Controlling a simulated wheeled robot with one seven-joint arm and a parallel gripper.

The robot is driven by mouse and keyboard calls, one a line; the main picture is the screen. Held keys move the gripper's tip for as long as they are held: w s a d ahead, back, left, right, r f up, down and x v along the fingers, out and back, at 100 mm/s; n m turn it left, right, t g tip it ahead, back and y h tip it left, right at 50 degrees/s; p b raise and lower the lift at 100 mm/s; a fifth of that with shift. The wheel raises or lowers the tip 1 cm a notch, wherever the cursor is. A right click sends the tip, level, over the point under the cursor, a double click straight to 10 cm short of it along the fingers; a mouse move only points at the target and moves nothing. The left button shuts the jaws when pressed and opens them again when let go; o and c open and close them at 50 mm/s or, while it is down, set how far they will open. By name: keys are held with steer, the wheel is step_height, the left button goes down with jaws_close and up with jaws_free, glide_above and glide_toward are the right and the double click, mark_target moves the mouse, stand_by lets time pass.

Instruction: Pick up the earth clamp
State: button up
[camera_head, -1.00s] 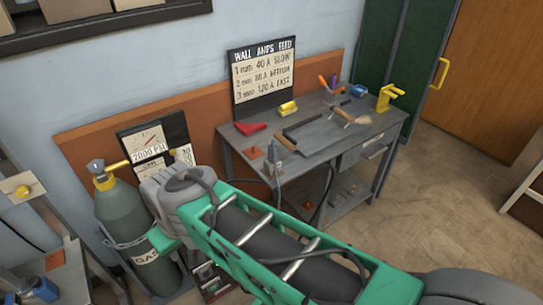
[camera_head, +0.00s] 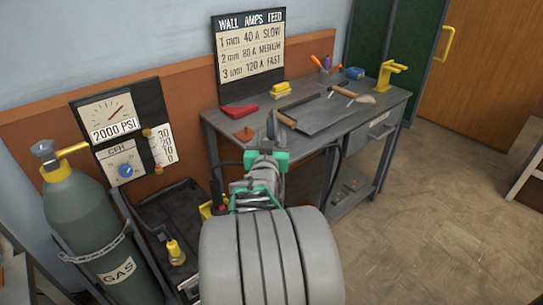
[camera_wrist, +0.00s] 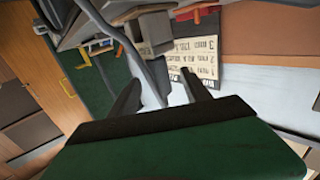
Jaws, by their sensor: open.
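My gripper (camera_head: 270,128) is at the front left edge of the grey workbench, pointing away from the head camera. In the wrist view its two dark fingers (camera_wrist: 162,82) are apart. A grey, bent strip-like piece (camera_wrist: 146,62) runs down between them; I cannot tell whether it is the earth clamp, its cable or part of the bench. In the head view my arm and gripper cover the spot at the bench front where a small grey upright piece showed earlier, so the clamp cannot be made out clearly. A dark cable (camera_head: 338,165) hangs beside the bench front.
The workbench (camera_head: 330,142) holds an orange piece (camera_head: 244,134), a red item (camera_head: 236,111), a yellow block (camera_head: 280,90), a brush (camera_head: 355,97) and a yellow stand (camera_head: 388,74). A gas cylinder (camera_head: 95,225) stands at left. Floor at right (camera_head: 430,220) is clear.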

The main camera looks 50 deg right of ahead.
steer(key=x, duration=0.7)
steer(key=shift+w+d+r+b, duration=0.1)
steer(key=shift+d+r+b, duration=0.1)
steer(key=shift+d+b, duration=0.15)
steer(key=shift+c, duration=0.4)
steer(key=shift+r, duration=0.1)
jaws_close()
